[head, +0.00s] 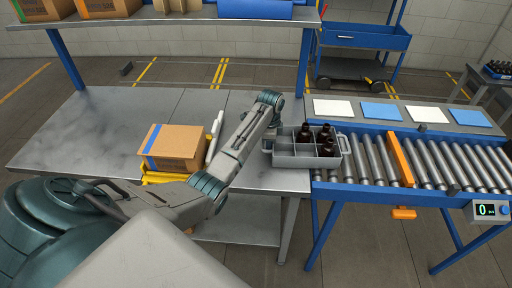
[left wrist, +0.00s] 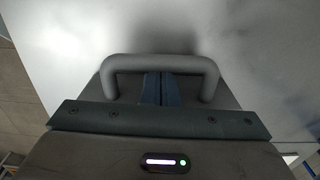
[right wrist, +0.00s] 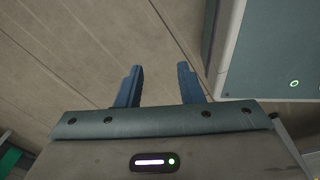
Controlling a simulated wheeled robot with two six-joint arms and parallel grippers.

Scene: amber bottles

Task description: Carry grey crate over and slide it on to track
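The grey crate (head: 308,158) holds several dark amber bottles (head: 325,143) in its compartments. It sits level across the joint between the steel table and the roller track (head: 375,163), its right part over the track's left end. My left gripper (head: 268,138) is at the crate's left end. In the left wrist view, the crate's handle (left wrist: 160,63) loops around my left gripper (left wrist: 161,88), whose fingers are together with no object visible between them; the bar hides their very tips. My right gripper (right wrist: 158,85) is open and empty over the floor, outside the head view.
A cardboard box (head: 173,148) in a yellow tray (head: 160,178) stands on the steel table (head: 85,125), left of my left arm. An orange bar (head: 400,160) crosses the track to the right of the crate. White and blue pads (head: 380,112) line the track's far side.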

